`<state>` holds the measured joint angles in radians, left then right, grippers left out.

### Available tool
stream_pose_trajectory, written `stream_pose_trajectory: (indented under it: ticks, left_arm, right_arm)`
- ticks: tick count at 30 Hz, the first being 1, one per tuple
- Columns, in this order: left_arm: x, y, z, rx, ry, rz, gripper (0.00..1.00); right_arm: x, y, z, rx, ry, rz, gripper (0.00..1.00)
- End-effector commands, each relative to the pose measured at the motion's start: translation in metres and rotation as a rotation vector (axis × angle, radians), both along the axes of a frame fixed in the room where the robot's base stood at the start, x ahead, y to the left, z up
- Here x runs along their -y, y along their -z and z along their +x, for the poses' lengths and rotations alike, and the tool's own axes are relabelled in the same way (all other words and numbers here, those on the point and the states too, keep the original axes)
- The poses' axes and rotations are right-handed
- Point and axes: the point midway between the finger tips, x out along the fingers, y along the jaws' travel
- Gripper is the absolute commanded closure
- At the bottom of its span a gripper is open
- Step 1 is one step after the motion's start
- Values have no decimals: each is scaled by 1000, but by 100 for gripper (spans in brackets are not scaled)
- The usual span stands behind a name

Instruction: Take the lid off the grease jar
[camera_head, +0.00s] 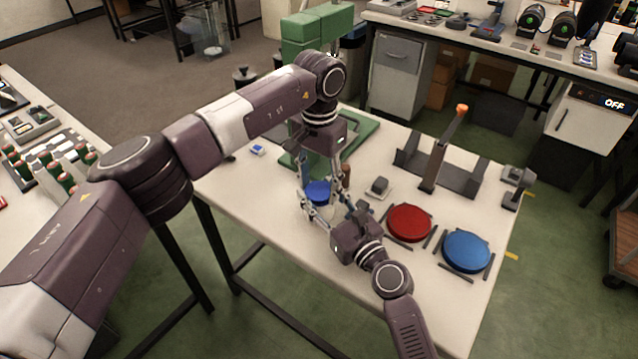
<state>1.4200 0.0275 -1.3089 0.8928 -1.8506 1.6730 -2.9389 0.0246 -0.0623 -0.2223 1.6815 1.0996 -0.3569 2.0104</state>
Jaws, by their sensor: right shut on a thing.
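The grease jar (322,208) stands near the front edge of the white table, small and mostly hidden by both grippers. Its blue lid (318,191) shows at the top. My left gripper (320,183) points down from above, with its fingers on either side of the lid; whether they touch it I cannot tell. My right gripper (322,211) comes in from the lower right and is shut on the grease jar, below the lid.
A dark stand with an orange-tipped post (437,150) and a small grey block (379,187) are behind. A green press (300,35) stands at the back left.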

Motion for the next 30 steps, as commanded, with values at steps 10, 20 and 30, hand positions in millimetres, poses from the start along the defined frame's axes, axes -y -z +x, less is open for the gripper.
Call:
stream_pose_trajectory:
  ticks: [10,20,30]
  left_arm:
    - [0,0,0,0,0,0,34]
    - [0,-6,1,1,0,0,34]
    - [0,-45,0,1,-1,0,37]
  right_arm:
    - [0,0,0,1,0,1,100]
    - [0,0,0,1,0,1,100]
    - [0,0,0,1,0,1,100]
